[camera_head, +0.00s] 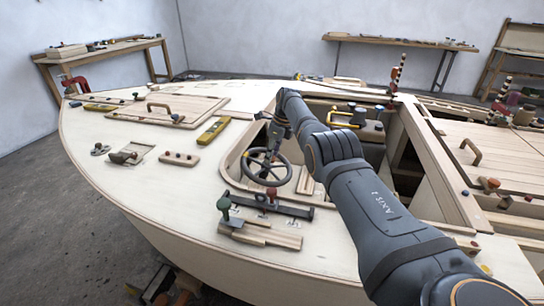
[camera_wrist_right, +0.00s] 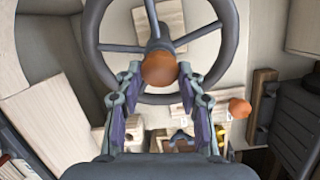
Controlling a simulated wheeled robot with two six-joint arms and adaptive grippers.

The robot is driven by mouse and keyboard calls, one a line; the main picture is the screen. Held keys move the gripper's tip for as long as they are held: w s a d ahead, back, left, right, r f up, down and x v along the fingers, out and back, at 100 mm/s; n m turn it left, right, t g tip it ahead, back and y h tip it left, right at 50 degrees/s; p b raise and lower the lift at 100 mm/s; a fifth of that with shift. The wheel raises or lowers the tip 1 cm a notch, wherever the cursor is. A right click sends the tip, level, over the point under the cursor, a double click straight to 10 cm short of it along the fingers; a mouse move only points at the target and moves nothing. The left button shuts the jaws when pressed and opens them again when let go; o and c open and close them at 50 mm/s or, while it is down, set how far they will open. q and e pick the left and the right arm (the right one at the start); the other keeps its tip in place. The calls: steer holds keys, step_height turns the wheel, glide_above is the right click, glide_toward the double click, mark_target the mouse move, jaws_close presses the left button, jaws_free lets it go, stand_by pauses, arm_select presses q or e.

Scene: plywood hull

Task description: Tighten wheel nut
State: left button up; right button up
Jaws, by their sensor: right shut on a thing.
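A dark grey steering wheel (camera_head: 266,166) with thin spokes stands in the boat's cockpit opening. In the right wrist view, the wheel (camera_wrist_right: 97,62) fills the upper middle. The wheel nut (camera_wrist_right: 159,69), a rounded orange-brown knob, sits at its hub. My right gripper (camera_wrist_right: 158,77) has a finger on either side of the nut and is shut on it. In the head view, my right arm reaches in from the lower right and bends down, so the gripper (camera_head: 272,152) is at the wheel's hub. The nut is hardly visible there. My left gripper is not in view.
A bar with a green knob (camera_head: 223,204) and a red knob (camera_head: 271,192) lies on the deck before the wheel. A yellow level (camera_head: 213,130) and a hatch with a handle are left of it. Another orange knob (camera_wrist_right: 240,108) is right of my fingers. Wooden cockpit walls surround the wheel.

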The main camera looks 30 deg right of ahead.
steer(key=shift+d+r, duration=0.1)
steer(key=shift+r, duration=0.1)
steer(key=o, duration=1.2)
steer(key=shift+s, duration=0.1)
steer(key=shift+c, duration=0.2)
steer(key=shift+f, duration=0.1)
steer(key=v, duration=1.2)
